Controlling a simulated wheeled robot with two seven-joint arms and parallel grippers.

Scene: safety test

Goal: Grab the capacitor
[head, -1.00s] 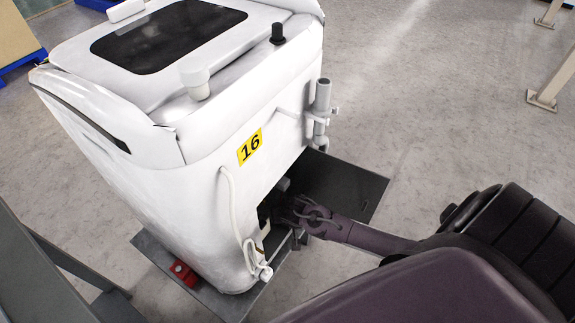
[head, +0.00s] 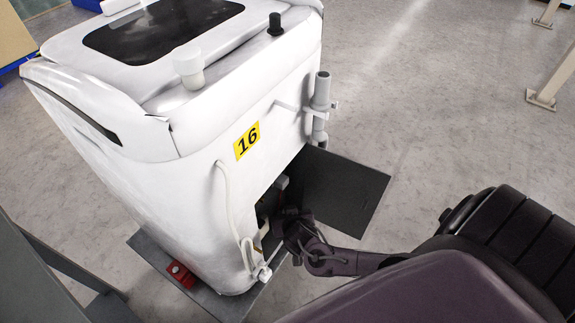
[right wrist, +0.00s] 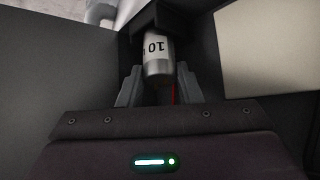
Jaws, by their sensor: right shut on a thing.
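In the head view my right gripper (head: 286,220) is at the dark opening low in the side of the white machine (head: 190,135). The capacitor cannot be made out clearly in the head view. My left gripper is not in view.
A dark open panel (head: 340,190) sticks out beside the opening. A white hose (head: 228,205) and a grey pipe (head: 321,92) run along the machine's side. A red block (head: 181,274) sits on the grey base plate (head: 215,302). Floor at the right is mostly clear.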

